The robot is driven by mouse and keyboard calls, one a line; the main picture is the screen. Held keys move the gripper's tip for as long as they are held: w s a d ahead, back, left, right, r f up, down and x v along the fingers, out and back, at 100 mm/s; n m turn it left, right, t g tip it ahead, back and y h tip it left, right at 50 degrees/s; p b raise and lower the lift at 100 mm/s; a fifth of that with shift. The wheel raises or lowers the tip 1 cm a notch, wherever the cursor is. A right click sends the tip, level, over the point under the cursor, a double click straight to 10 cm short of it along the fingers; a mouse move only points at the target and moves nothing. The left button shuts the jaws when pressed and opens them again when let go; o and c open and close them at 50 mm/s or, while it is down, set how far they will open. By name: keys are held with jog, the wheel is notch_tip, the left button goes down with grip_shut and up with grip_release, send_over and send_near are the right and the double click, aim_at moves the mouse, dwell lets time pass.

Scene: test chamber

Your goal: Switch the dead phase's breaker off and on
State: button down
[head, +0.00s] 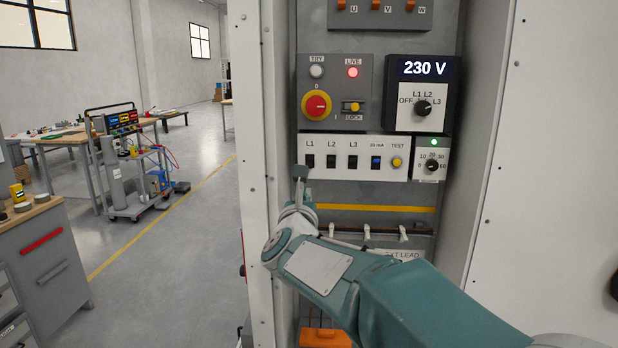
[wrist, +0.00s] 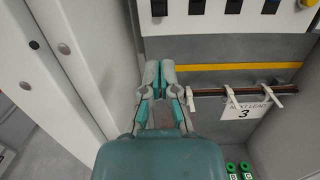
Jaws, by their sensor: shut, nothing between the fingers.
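The white breaker strip (head: 365,157) holds black breakers L1 (head: 310,161), L2 (head: 332,161) and L3 (head: 353,161); their lever positions are too small to read surely. My gripper (head: 300,172) is shut and empty, just below and slightly left of L1. In the wrist view my gripper (wrist: 160,68) points up toward the leftmost breaker (wrist: 159,8), with a visible gap. The meter display (head: 422,68) reads 230 V. Its selector knob (head: 423,108) sits among OFF, L1, L2 and L3; I cannot tell its exact setting. The LIVE lamp (head: 353,72) glows red.
A blue 30 mA switch (head: 376,162) and yellow TEST button (head: 396,162) share the strip. A red-yellow rotary switch (head: 316,105) is above. White clips hang on a rail (wrist: 215,92) below. The cabinet's left wall (head: 267,150) stands close beside my gripper.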

aim_at(310, 172)
jog(key=w, duration=0.6)
jog(key=w+r, duration=0.1)
jog(key=w, duration=0.2)
jog(key=shift+w+d, duration=0.1)
jog(key=shift+d, duration=0.05)
jog(key=shift+s+r, duration=0.3)
jog(key=shift+r, duration=0.05)
dwell(0.9)
